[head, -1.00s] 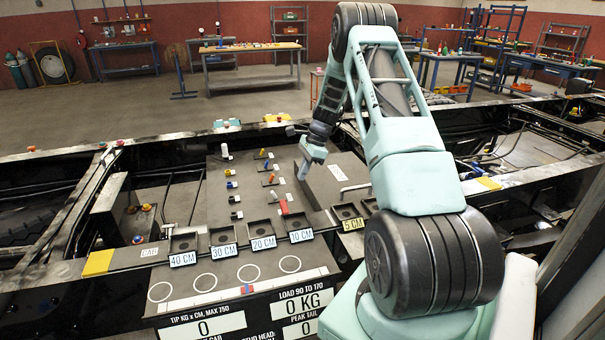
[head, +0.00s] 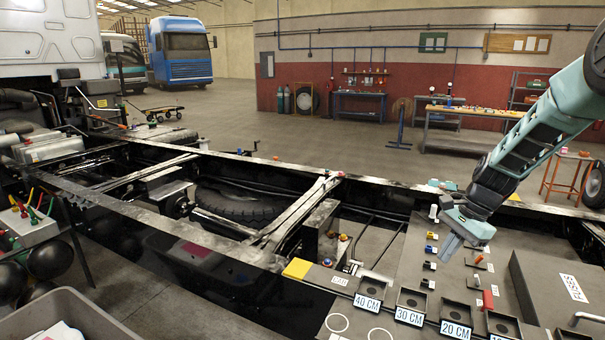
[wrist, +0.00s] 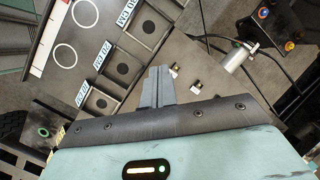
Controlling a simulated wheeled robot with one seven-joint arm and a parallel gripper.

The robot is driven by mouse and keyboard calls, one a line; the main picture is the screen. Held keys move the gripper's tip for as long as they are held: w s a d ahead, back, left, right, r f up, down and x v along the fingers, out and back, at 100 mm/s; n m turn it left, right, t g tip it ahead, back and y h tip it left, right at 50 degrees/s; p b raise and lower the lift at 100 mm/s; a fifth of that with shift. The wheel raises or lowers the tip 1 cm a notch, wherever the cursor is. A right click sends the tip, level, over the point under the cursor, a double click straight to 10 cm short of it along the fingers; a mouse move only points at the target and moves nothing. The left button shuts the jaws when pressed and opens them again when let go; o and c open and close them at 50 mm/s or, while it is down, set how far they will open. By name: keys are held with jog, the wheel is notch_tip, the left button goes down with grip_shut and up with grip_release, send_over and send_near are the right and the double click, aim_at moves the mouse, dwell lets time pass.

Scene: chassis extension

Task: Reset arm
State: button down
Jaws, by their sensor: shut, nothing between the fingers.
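My gripper (head: 450,248) is in the right part of the head view, at the end of my pale green arm. It hangs above the grey bench panel (head: 408,262), beside a column of small coloured parts. Its fingers (wrist: 157,84) are together and empty in the wrist view, pointing over the panel close to the labelled square holders. I cannot tell its exact height above the panel.
Square holders with labels such as 40 CM (head: 368,302) and 20 CM (head: 456,330) line the panel's front. A dark box (head: 550,290) stands to the right. Black chassis rails (head: 200,228) run to the left. A grey bin (head: 70,325) is at lower left.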

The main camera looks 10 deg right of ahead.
jog(key=s+a+r+n, duration=0.2)
jog(key=s+a+n, duration=0.2)
jog(key=a, duration=0.3)
jog(key=s+a+r+n+g+h+b, duration=0.1)
jog(key=s+a+n, duration=0.25)
jog(key=a, duration=0.45)
jog(key=s+a+r+n, duration=0.2)
jog(key=s+a+n, duration=0.25)
jog(key=a, duration=0.25)
jog(key=s+a+n+h, duration=0.1)
jog(key=s+a+n, duration=0.2)
jog(key=s, duration=0.6)
jog(key=s+a+n+h+b, duration=0.1)
jog(key=s+a+n, duration=0.2)
jog(key=s+n, duration=0.4)
jog(key=s, duration=0.3)
jog(key=shift+a+f+n, duration=0.15)
jog(key=shift+f+n, duration=0.2)
jog(key=shift+n, duration=0.05)
